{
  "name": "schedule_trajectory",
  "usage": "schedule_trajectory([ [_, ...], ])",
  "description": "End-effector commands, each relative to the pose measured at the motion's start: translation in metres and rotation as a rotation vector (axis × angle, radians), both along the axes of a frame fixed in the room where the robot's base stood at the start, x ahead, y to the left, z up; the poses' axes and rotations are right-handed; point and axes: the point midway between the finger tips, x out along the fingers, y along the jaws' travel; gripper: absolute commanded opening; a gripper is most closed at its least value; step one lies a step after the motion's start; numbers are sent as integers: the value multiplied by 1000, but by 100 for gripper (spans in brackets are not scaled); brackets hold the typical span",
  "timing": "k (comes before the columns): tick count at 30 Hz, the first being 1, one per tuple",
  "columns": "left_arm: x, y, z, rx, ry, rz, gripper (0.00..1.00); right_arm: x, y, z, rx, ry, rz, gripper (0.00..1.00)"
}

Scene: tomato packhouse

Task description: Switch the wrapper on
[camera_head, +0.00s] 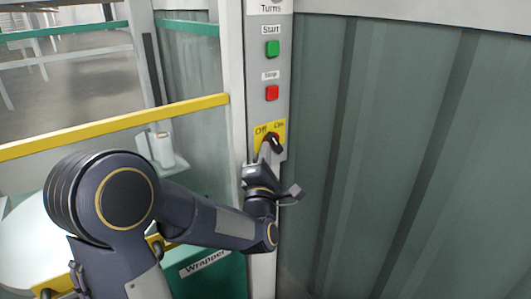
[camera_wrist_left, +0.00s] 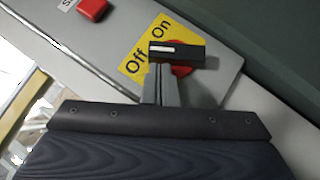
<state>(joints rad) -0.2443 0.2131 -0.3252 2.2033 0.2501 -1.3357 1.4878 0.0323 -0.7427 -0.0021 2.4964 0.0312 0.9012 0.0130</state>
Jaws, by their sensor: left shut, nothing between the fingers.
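The wrapper's rotary switch (camera_head: 276,142) sits on a yellow plate marked Off and On, low on the grey control panel. In the left wrist view its black handle (camera_wrist_left: 190,52) crosses a red base. The white-marked end of the handle lies between the two words; I cannot tell which setting it is in. My left gripper (camera_head: 268,154) is just below the switch, its fingers shut and empty. In the left wrist view the fingertips (camera_wrist_left: 160,68) reach up to the handle; I cannot tell if they touch it. My right gripper is not in view.
A green Start button (camera_head: 272,48) and a red Stop button (camera_head: 272,93) sit above the switch. A yellow rail (camera_head: 110,128) runs left of the panel post. A ribbed grey-green wall (camera_head: 420,150) fills the right side.

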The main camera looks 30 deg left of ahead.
Motion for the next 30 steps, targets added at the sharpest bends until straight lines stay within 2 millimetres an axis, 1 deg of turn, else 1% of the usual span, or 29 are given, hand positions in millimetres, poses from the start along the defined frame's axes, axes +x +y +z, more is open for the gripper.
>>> schedule_trajectory([
  [11,-1,0,1,5,10,0,0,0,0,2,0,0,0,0],
  [30,-1,0,7,48,114,1,0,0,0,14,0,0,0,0],
])
